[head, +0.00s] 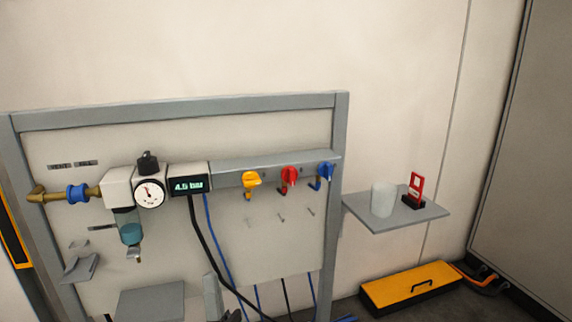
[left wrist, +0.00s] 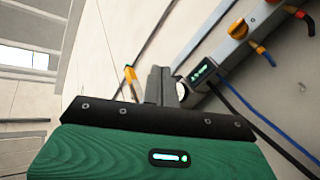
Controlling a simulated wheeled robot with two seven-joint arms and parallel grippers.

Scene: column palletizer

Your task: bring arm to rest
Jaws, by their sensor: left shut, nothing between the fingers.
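My left gripper (left wrist: 161,84) shows in the left wrist view, its two dark grey fingers together with nothing between them. Its green housing with a small lit display fills the bottom of that view. Beyond the fingers is the air panel, with its pressure display (left wrist: 204,72) to their right. In the head view only the low middle edge could hold part of the gripper, and I cannot make it out clearly. My right gripper is in neither view.
The grey-framed panel (head: 341,150) carries a gauge (head: 150,194), a 4.5 bar display (head: 188,185) and yellow, red and blue valves (head: 289,175). Hoses hang below. A shelf (head: 400,222) holds a white cup (head: 383,199) and red tag (head: 417,187). A yellow case (head: 412,287) lies below.

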